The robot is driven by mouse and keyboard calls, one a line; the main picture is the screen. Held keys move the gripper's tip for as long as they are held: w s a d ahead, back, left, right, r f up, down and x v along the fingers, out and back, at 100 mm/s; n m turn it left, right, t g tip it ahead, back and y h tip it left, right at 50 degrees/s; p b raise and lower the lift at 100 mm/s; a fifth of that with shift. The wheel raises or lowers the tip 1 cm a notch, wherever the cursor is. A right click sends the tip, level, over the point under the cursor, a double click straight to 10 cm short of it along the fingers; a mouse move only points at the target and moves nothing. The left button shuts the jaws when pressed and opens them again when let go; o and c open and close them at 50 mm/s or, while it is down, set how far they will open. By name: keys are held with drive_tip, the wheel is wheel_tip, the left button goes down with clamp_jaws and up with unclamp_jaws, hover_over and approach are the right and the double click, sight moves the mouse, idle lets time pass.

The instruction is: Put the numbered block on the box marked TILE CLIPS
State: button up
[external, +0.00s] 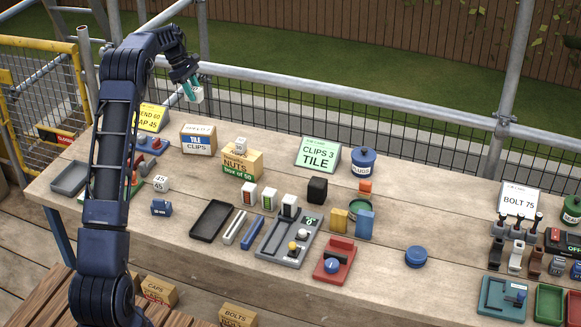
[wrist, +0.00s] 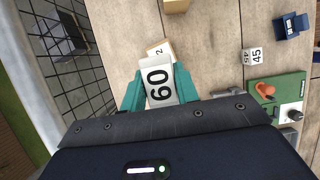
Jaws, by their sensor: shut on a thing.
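My gripper (external: 191,88) is raised over the back left of the bench, its teal fingers shut on a white numbered block (external: 196,95). In the wrist view the block (wrist: 160,86) shows a black 60 on its near face and sits between both fingertips (wrist: 160,92). The box marked TILE CLIPS (external: 198,146) is cardboard brown with a white and blue label. It stands on the bench below the block, with a clear gap between them. In the wrist view the held block and fingers hide much of what lies beneath.
A NUTS box (external: 241,161) with a small white block (external: 240,145) on top stands to the right. A yellow sign (external: 152,117) is to the left. Another numbered block (external: 161,184) lies in front. The scaffold rail and mesh (external: 285,128) run behind the bench.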

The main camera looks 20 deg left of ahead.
wheel_tip(320, 180, down, 12)
drive_tip(key=shift+r, duration=0.15)
idle(0.4)
drive_tip(key=o, duration=1)
drive_tip(key=shift+c, duration=0.2)
